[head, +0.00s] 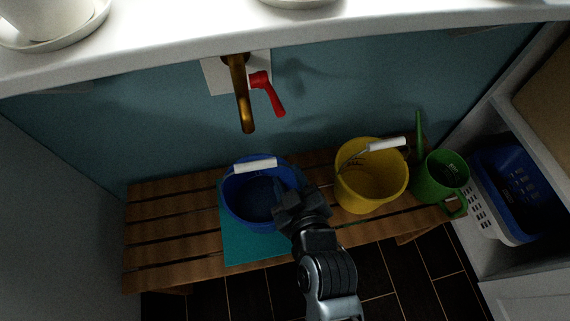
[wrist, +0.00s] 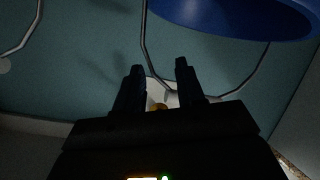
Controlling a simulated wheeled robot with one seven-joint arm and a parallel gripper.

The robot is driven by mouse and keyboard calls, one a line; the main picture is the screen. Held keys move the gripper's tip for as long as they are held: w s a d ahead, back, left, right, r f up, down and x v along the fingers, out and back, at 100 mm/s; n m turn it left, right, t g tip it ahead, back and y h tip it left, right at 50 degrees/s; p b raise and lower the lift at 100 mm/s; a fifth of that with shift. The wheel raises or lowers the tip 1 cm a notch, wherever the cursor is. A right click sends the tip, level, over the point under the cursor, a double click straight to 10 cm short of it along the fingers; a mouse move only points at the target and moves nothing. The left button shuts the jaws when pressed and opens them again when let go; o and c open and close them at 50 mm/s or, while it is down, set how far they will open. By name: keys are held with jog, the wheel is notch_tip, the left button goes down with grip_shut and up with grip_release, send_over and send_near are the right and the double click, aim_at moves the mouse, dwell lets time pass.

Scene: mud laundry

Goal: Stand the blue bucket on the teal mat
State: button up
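The blue bucket (head: 240,205) is upright over the teal mat (head: 250,250) on the slatted bench. The mat shows along its front and left, and the bucket seems to stand on it. Its wire handle is up, with the white grip (head: 255,165) toward the wall. My gripper (head: 290,200) is at the bucket's right front rim; whether it touches cannot be told. In the wrist view my gripper (wrist: 159,70) has its two fingers apart with nothing held between them. The blue bucket (wrist: 240,22) shows at the top right there, with its wire handle beyond the fingers.
A yellow bucket (head: 370,185) stands close to the right of my gripper, then a green watering can (head: 440,177). A brass tap (head: 240,95) with a red lever (head: 267,92) hangs above. The left part of the wooden bench (head: 170,220) is clear. Shelving with a basket (head: 510,185) stands right.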

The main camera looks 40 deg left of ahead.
jog(key=s+d+r+m+t+h, duration=0.2)
jog(key=s+d+m, duration=0.25)
jog(key=d, duration=0.85)
jog(key=s+d+r+m+t+h, duration=0.1)
jog(key=s+d+m+t+h, duration=0.15)
jog(key=s+d, duration=0.7)
jog(key=s+d+r+m+t+h, duration=0.1)
jog(key=s+d+r+m+h, duration=0.2)
jog(key=d, duration=0.5)
jog(key=s+d+r+m+t+h, duration=0.1)
jog(key=s+d+r+m+h, duration=0.2)
jog(key=r, duration=0.7)
jog(key=s+d+m, duration=0.2)
jog(key=s+d, duration=0.1)
jog(key=d, duration=0.1)
jog(key=shift+s+d, duration=0.35)
jog(key=shift+s, duration=0.05)
jog(key=shift+h, duration=0.25)
notch_tip(320, 180, up, 9)
jog(key=p, duration=1)
jog(key=shift+r, duration=0.15)
